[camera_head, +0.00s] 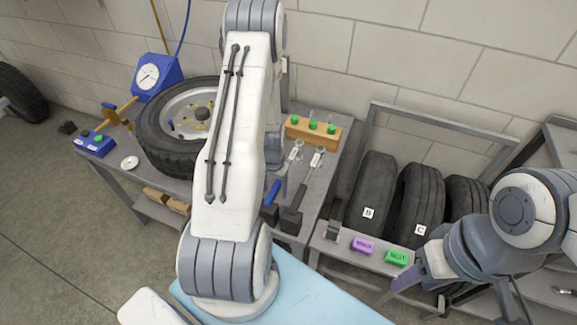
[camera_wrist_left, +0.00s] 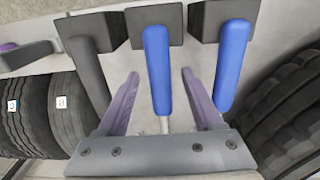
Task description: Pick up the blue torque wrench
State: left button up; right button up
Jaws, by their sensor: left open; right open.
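Two blue-handled torque wrenches show in the left wrist view, one in the middle (camera_wrist_left: 157,68) and one to the right (camera_wrist_left: 233,66). In the head view one blue handle (camera_head: 272,193) shows right of my left arm; the arm hides the other. A dark-handled wrench (camera_head: 296,198) lies right of it. My left gripper (camera_wrist_left: 160,74) is open over the middle blue handle, one finger on each side with visible gaps; how deep it sits is unclear. My arm hides this gripper in the head view. My right gripper (camera_head: 450,288) is open and empty at lower right.
The handles end at dark blocks on the bench's (camera_head: 322,186) near edge. A wheel (camera_head: 182,125) lies left on the bench, and a wooden block (camera_head: 312,132) with green knobs stands behind. Tires (camera_head: 417,206) stand in a rack to the right, with purple (camera_head: 363,246) and green (camera_head: 396,258) boxes before them.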

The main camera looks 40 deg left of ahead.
pick_arm(q)
jog(key=shift+f, duration=0.25)
grip_shut()
jog(key=shift+w+r, duration=0.1)
jog(key=shift+r, duration=0.05)
